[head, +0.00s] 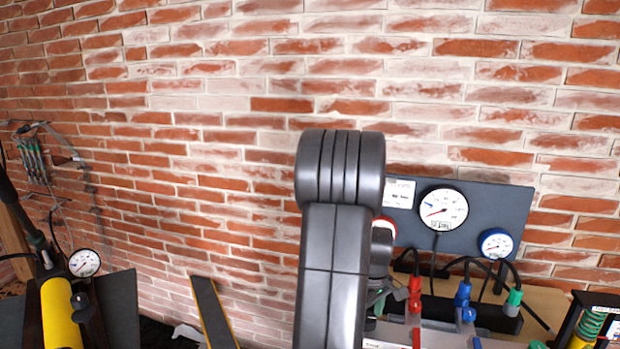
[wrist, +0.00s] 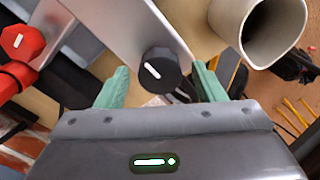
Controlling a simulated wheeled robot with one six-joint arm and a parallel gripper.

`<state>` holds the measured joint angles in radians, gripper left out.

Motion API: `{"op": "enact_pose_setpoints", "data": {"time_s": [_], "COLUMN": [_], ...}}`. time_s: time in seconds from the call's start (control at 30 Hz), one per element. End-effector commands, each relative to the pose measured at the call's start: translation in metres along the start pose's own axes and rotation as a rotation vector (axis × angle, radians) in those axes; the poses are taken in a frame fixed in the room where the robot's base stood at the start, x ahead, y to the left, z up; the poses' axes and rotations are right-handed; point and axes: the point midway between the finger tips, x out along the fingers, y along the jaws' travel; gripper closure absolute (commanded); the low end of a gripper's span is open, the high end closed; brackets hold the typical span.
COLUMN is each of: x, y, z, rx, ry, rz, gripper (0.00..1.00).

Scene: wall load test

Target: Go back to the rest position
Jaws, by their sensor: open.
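My gripper (wrist: 161,68) shows in the wrist view with its two pale green fingers spread apart. A black knob (wrist: 159,72) with a white mark sits on a grey metal panel (wrist: 108,27) between and beyond the fingertips. I cannot tell how far the fingers are from the knob, but no finger is seen closed on it. In the head view my own grey arm rises in the middle and hides most of the gripper and part of the bench.
A red knob (wrist: 22,42) is at the wrist view's left, and a pale hollow tube (wrist: 262,30) at upper right. In the head view, a dark gauge board (head: 410,225) and hoses stand right of my arm; a yellow cylinder (head: 60,315) stands left. A brick wall (head: 200,150) closes the back.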

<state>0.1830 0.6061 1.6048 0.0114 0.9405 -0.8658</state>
Motion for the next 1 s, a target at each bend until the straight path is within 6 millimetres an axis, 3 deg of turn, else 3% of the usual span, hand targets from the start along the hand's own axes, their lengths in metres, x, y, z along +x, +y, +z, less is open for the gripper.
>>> {"op": "enact_pose_setpoints", "data": {"time_s": [1.0], "x": [-0.0005], "y": [-0.0008], "z": [0.0004], "rx": [0.839], "ry": [0.011], "rz": [-0.001], "gripper": [0.37]}}
